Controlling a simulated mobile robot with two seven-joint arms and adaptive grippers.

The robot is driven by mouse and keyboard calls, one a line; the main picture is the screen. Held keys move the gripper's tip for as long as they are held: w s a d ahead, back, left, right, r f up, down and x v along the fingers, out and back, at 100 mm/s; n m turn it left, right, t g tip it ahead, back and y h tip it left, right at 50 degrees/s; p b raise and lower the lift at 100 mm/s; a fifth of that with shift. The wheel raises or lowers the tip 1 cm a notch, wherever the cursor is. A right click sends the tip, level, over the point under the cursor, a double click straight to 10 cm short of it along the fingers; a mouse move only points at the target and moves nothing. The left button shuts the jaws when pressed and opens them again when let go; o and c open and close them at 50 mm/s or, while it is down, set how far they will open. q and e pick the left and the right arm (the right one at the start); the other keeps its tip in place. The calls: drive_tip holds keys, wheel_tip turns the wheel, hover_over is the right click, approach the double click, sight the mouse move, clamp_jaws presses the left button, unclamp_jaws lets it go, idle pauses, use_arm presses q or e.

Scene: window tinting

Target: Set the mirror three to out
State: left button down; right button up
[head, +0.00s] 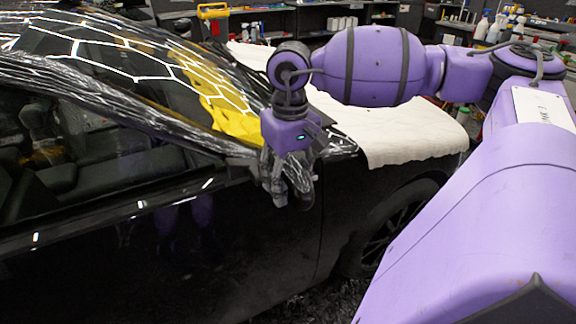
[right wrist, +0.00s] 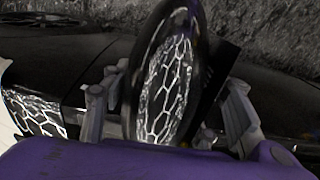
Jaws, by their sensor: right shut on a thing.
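The black side mirror (head: 299,178) is on the near side of the black car, by the front end of the side window. My right gripper (head: 279,190) points down over it and is shut on it. In the right wrist view the mirror's glossy shell (right wrist: 165,85) stands between the two grey fingers of my right gripper (right wrist: 178,100), with bright hexagon light reflections on it. The fingers and wrist hide part of the mirror in the head view, so its exact fold angle is hard to tell. My left gripper is not in view.
The car door (head: 130,255) and side window (head: 90,150) lie left of the mirror. A white cloth (head: 410,135) covers the hood, and a yellow cloth or sheet (head: 232,122) lies at the windshield. Cluttered shelves and benches stand behind the car.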

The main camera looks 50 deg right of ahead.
drive_tip(key=shift+d, duration=0.1)
idle(0.4)
drive_tip(key=o, duration=1.7)
drive_tip(key=shift+r, duration=0.25)
wheel_tip(320, 180, up, 12)
drive_tip(key=shift+f, duration=0.25)
